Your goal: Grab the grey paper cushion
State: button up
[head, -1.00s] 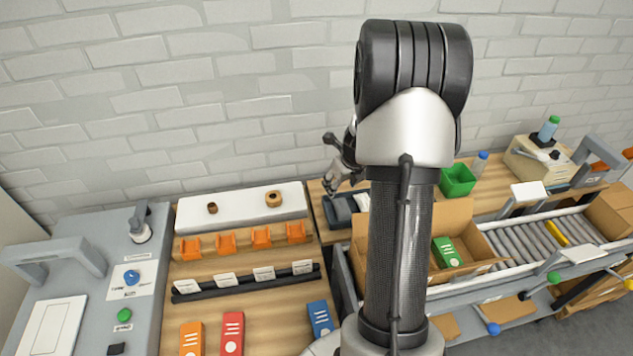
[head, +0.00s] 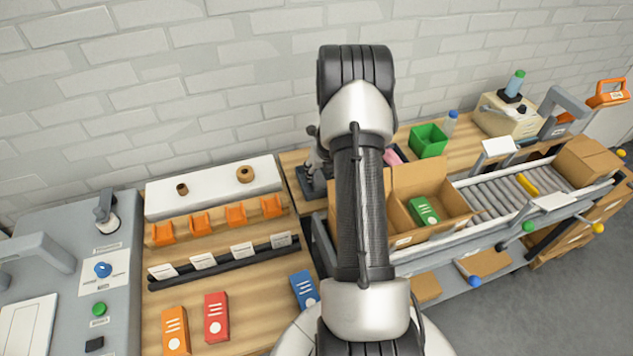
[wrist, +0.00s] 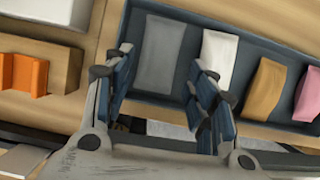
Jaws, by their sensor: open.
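The grey paper cushion (wrist: 162,55) lies in the leftmost part of a dark blue tray (wrist: 190,20) in the wrist view. My gripper (wrist: 160,90) is open, with its two blue-padded fingers spread left and right over the near edge of the tray. The cushion is just beyond the fingertips, roughly between their lines, and nothing is held. In the head view my gripper (head: 318,165) is over the tray behind my arm, and I cannot make out the grey cushion there.
To the right in the tray lie a white cushion (wrist: 219,58), a tan cushion (wrist: 265,87) and a pink cushion (wrist: 308,95). An orange holder (wrist: 25,73) stands left of the tray. An open cardboard box (head: 460,205) with a green packet (head: 424,211) stands nearby at the right.

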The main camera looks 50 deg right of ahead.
aim_at(318, 178)
jog(key=b+x, duration=0.2)
jog(key=x, duration=0.3)
jog(key=shift+s+a+f, duration=0.15)
jog(key=shift+f, duration=0.1)
jog(key=shift+r, duration=0.1)
jog(key=c, duration=0.5)
